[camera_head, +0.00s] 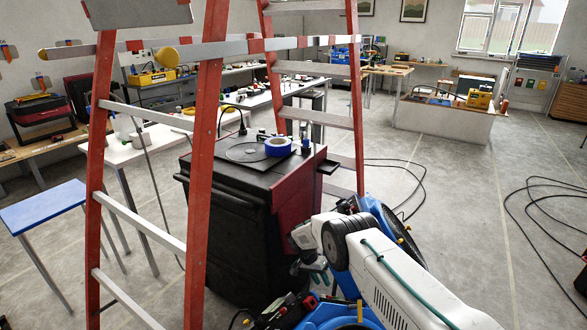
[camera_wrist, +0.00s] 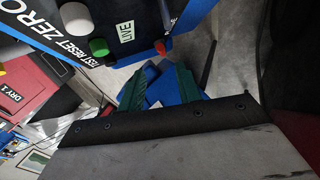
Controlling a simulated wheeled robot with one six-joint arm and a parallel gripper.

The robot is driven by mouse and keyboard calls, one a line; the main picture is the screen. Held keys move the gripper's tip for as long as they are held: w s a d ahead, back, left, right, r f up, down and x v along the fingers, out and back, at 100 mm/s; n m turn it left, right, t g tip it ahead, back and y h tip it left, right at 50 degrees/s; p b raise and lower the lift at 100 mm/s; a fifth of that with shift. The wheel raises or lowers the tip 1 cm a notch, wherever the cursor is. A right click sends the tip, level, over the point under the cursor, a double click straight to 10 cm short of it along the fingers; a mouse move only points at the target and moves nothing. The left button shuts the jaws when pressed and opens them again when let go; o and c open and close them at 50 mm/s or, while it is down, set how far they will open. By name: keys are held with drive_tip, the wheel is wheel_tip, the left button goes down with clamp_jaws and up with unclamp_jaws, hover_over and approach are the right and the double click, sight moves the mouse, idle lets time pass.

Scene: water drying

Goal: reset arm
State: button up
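My white arm reaches in from the lower right of the head view. My gripper (camera_head: 318,274) hangs low beside the black and red cabinet (camera_head: 235,235), small and partly hidden there. In the wrist view my gripper (camera_wrist: 158,76) shows two green fingers set apart. Blue shapes (camera_wrist: 165,92) show between and beyond them; I see nothing clearly clamped. A dark blue panel (camera_wrist: 120,22) with white, green and red knobs and a "LIVE" label is close beyond the fingertips, at the upper left. Whether the fingers touch it I cannot tell.
A red stepladder (camera_head: 205,150) stands close in front at the left. A blue-topped table (camera_head: 42,206) is at far left. Black cables (camera_head: 535,200) lie on the floor at right. The central right floor is open.

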wheel_tip(320, 180, up, 28)
drive_tip(key=w+d+n+y, duration=0.1)
drive_tip(key=w+d, duration=0.1)
drive_tip(key=d, duration=0.1)
drive_tip(key=s+d+r+n+y, duration=0.15)
drive_tip(key=s+r, duration=0.25)
drive_tip(key=r, duration=0.4)
drive_tip(key=s+d+r+t, duration=0.1)
drive_tip(key=s+d+r, duration=0.1)
drive_tip(key=s+r, duration=0.35)
drive_tip(key=s+d+r+n, duration=0.1)
drive_tip(key=s+r, duration=0.2)
drive_tip(key=r, duration=0.7)
drive_tip(key=s+d+r+n, duration=0.1)
drive_tip(key=s+r, duration=0.3)
drive_tip(key=s, duration=0.3)
drive_tip(key=s+d+r+t+y, duration=0.1)
drive_tip(key=s+d+r, duration=0.15)
drive_tip(key=s, duration=0.35)
drive_tip(key=s+d+r+n, duration=0.1)
drive_tip(key=s+r, duration=0.3)
drive_tip(key=s, duration=0.3)
drive_tip(key=s+f+n+t+y, duration=0.1)
drive_tip(key=s+f, duration=0.1)
drive_tip(key=s, duration=1.8)
drive_tip(key=shift+d+f+n+t, duration=0.3)
drive_tip(key=shift+f+n, duration=0.05)
